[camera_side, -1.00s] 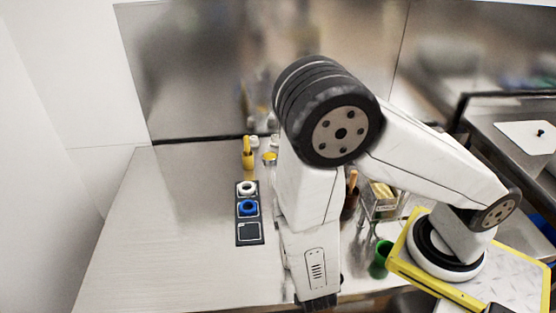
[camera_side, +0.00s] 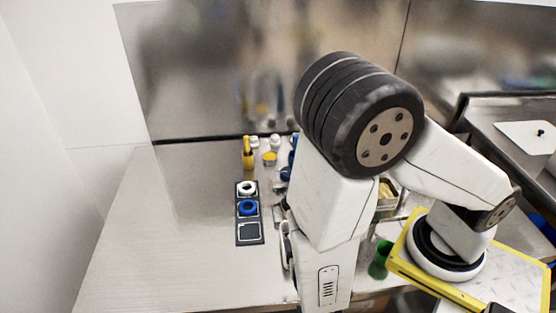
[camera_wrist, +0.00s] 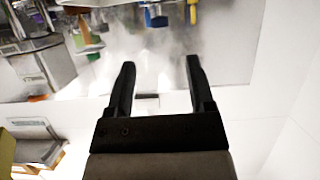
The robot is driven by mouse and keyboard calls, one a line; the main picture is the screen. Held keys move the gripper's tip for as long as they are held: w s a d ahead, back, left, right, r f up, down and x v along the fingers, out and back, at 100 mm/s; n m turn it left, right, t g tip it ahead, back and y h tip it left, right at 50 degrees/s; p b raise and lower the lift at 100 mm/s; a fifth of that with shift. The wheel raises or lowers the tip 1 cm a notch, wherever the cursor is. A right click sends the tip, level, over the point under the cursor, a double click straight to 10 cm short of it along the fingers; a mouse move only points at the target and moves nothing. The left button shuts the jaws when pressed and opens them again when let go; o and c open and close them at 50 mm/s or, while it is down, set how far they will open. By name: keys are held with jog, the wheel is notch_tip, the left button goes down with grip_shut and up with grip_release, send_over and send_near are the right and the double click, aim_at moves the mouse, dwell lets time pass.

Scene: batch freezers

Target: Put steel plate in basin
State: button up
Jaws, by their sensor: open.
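I cannot pick out the steel plate for sure in either view. I cannot identify the basin with certainty either. A steel unit (camera_side: 500,125) stands at the right of the side view and may hold it. In the wrist view my gripper (camera_wrist: 160,62) is open, its two black fingers apart with nothing between them. Past the fingers are a blurred bright steel surface and white wall. In the side view my arm covers the middle of the counter, and the gripper itself is hidden.
A yellow item (camera_side: 248,155) and small white pieces stand behind. A green cup (camera_side: 380,262) is near my base. The left counter is clear.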

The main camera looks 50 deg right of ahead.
jog(key=shift+w, duration=0.1)
jog(key=w+a+r+n+g+y, duration=0.2)
jog(key=w+r+n+g+y, duration=0.15)
jog(key=w+y, duration=0.55)
jog(key=s+d+r+n+g, duration=0.1)
jog(key=s+d+r+n, duration=0.1)
jog(key=d, duration=0.4)
jog(key=s+d+r+n+g, duration=0.2)
jog(key=d+r+n, duration=0.1)
jog(key=d, duration=0.3)
jog(key=shift+s+r+y, duration=0.3)
jog(key=shift+s+r, duration=0.1)
jog(key=shift+r, duration=0.3)
